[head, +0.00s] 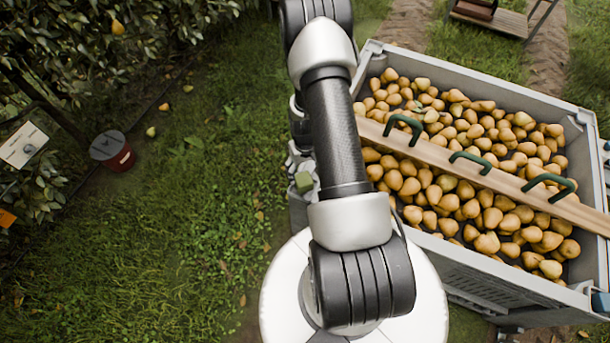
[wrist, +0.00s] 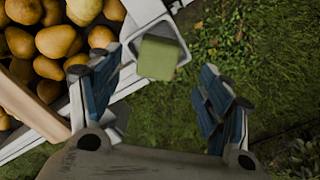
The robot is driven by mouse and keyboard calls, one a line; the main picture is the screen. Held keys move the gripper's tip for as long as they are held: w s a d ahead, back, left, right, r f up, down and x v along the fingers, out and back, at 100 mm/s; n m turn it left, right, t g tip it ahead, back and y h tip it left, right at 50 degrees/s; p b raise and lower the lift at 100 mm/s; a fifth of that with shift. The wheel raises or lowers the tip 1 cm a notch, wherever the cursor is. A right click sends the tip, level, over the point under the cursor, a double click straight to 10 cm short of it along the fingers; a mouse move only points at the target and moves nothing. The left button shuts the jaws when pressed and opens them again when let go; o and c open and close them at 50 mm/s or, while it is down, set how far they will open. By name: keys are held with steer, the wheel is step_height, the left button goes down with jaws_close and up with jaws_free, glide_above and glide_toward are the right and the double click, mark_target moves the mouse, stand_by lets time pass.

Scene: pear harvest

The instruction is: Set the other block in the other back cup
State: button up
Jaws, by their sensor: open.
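A green block (wrist: 158,57) sits in or over a pale square-rimmed cup (wrist: 133,45) beside the pear bin in the wrist view; how deep it sits I cannot tell. The green block also shows in the head view (head: 304,183), at the bin's left side, close to my arm. My gripper (wrist: 160,72) is open, its blue-padded fingers apart on either side of the block in the picture, with nothing held between them.
A grey bin (head: 480,255) full of pears stands at the right, with a wooden plank (head: 455,160) bearing green handles across it. A red bucket (head: 119,157) with a grey lid stands on the grass at left. Open grass lies left of my arm.

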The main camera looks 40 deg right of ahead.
steer(key=w+a+r+n+t, duration=0.15)
steer(key=a+r, duration=0.35)
steer(key=r, duration=0.9)
steer(key=w+a+r+n, duration=0.1)
steer(key=w+a+r, duration=0.25)
steer(key=r, duration=1.15)
steer(key=s+a+r+t, duration=0.2)
steer(key=s+a+r, duration=0.4)
steer(key=a+r, duration=0.3)
steer(key=s+a+r+n, duration=0.1)
steer(key=s+a+r, duration=0.1)
steer(key=s, duration=0.4)
steer(key=s+a+r+n+t, duration=0.1)
steer(key=s+a+r, duration=0.2)
steer(key=s+r, duration=0.2)
steer(key=shift+s+a+r, duration=0.25)
steer(key=shift+s, duration=0.45)
steer(key=shift+o, duration=0.5)
steer(key=shift+w, duration=0.1)
